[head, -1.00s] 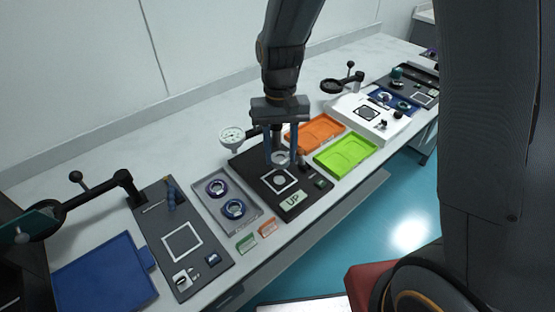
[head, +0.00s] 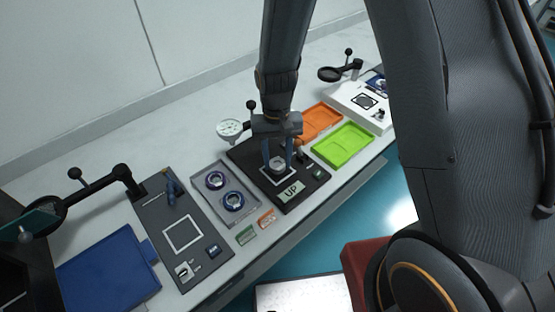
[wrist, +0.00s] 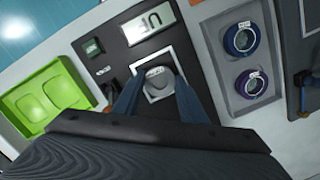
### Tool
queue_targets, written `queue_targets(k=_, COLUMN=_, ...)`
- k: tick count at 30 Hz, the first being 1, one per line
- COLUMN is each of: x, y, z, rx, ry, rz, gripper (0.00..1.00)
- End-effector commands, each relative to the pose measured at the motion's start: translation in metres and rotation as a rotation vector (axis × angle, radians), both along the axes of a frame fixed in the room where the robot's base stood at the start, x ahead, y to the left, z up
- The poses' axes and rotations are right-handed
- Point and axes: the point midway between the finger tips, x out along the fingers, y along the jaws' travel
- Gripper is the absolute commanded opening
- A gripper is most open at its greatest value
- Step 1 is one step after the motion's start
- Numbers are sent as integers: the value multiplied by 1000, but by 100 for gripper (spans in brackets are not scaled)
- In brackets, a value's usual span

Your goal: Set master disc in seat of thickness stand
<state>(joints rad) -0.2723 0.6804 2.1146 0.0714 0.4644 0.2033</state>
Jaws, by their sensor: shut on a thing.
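My gripper (head: 278,166) is shut on the master disc (head: 278,165), a small grey round piece. In the wrist view the disc (wrist: 158,84) sits between the blue fingertips (wrist: 155,100), over the white-framed square of the thickness stand. The stand (head: 300,200) is a black plate with a display reading "UP" (head: 291,191) and a dial gauge (head: 230,130) at its back left. The display also shows in the wrist view (wrist: 149,21). The disc looks low, at or just above the seat; I cannot tell whether it touches. The seat is hidden beneath it.
A grey tray (head: 247,216) with two ringed discs lies left of the stand. Green (head: 344,145) and orange (head: 318,121) trays lie to the right. Small green (head: 246,235) and orange (head: 266,219) cards stand in front. A second black station (head: 205,265) and a blue tray (head: 105,270) are farther left.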

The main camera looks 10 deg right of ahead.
Motion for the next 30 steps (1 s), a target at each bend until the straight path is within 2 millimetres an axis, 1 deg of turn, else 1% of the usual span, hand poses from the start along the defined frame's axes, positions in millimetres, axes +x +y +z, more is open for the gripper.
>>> queue_targets(k=4, x=0, y=0, z=-10, rx=0, ry=0, rz=0, gripper=9)
queue_targets(k=16, x=0, y=1, z=-14, rx=0, ry=0, rz=1, gripper=9)
queue_targets(k=17, x=0, y=0, z=-14, rx=0, ry=0, rz=1, gripper=43)
queue_targets(k=19, x=0, y=0, z=-14, rx=0, ry=0, rz=1, gripper=55)
queue_targets(k=20, x=0, y=0, z=-14, rx=0, ry=0, rz=1, gripper=57)
queue_targets(k=30, x=0, y=0, z=-11, rx=0, ry=0, rz=1, gripper=57)
